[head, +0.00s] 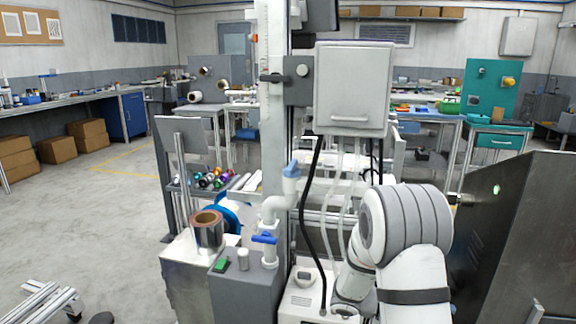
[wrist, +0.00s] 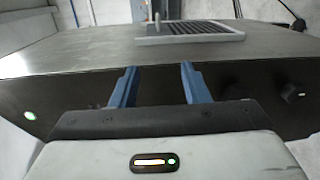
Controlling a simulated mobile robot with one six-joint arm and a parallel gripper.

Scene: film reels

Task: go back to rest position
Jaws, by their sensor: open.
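My gripper (wrist: 158,74) shows in the wrist view with two blue fingers apart and nothing between them. The fingers point at the front edge of a dark metal cabinet top (wrist: 90,45). I cannot tell whether they touch it. In the head view my white and grey arm is at the lower right, and the gripper itself is hidden there. A film reel (head: 208,230), a silvery roll with a brown core, stands on a white box left of the centre column. A blue reel (head: 232,212) is partly hidden behind it.
A dark metal cabinet (head: 515,235) stands close to the right of my arm. A grey control box (head: 353,88) and white column (head: 272,130) with pipes stand ahead. A grey grate (wrist: 195,32) lies on the cabinet top. Open floor (head: 100,215) is at left, with metal bars (head: 42,303) near the front.

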